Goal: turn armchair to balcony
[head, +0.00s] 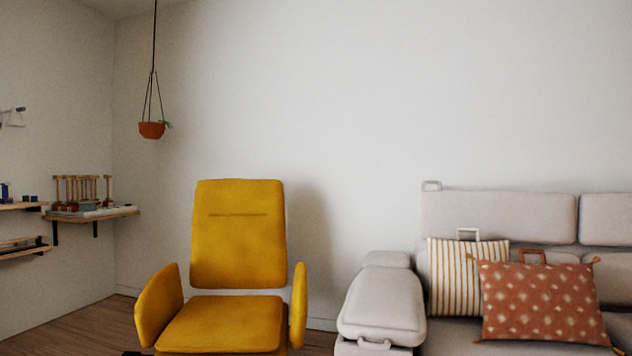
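A mustard-yellow armchair (238,240) stands at the lower middle left in the head view, with its back towards the wall and its seat facing me, turned slightly. Its two padded arms flank the seat, and its base is cut off by the bottom edge of the picture. No balcony shows in this view. My gripper is not in view.
A light grey sofa (375,297) stands right of the armchair, with a gap between them. It bears a striped cushion (452,272) and a rust-coloured cushion (545,300). Corner shelves (125,211) and a hanging pot (151,130) are at left. Wooden floor (80,328) shows left of the armchair.

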